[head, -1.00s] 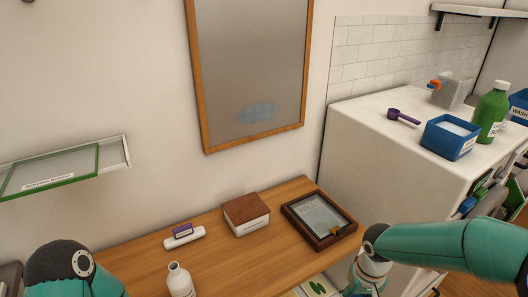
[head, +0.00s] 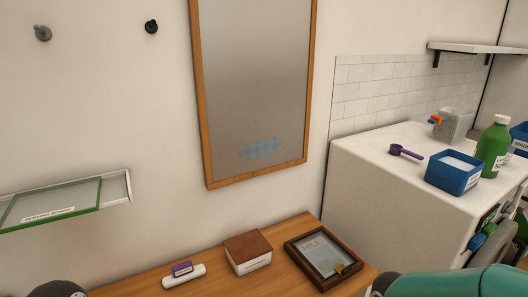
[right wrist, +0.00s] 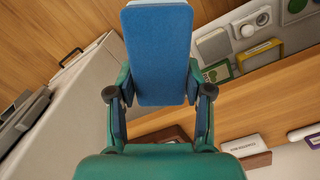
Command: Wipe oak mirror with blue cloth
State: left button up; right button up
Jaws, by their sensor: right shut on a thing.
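The oak-framed mirror (head: 258,85) hangs on the wall in the head view, its top cut off by the picture edge. A pale blue smear (head: 260,149) shows low on its glass. In the right wrist view my right gripper (right wrist: 160,88) is shut on a flat blue rectangular piece, the blue cloth (right wrist: 158,45), which sticks out beyond the fingers. In the head view only part of my right arm shows at the lower right, and its gripper is out of frame. My left gripper is not in view; only a bit of that arm shows at the bottom left.
Below the mirror a wooden table (head: 210,283) bears a brown-lidded box (head: 248,252), a dark framed picture (head: 323,256) and a white item with a purple label (head: 183,275). A glass shelf (head: 65,203) juts out left. A white counter (head: 375,160) with containers stands right.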

jog(key=w+a+f, duration=0.2)
jog(key=w, duration=0.4)
jog(key=shift+a, duration=0.4)
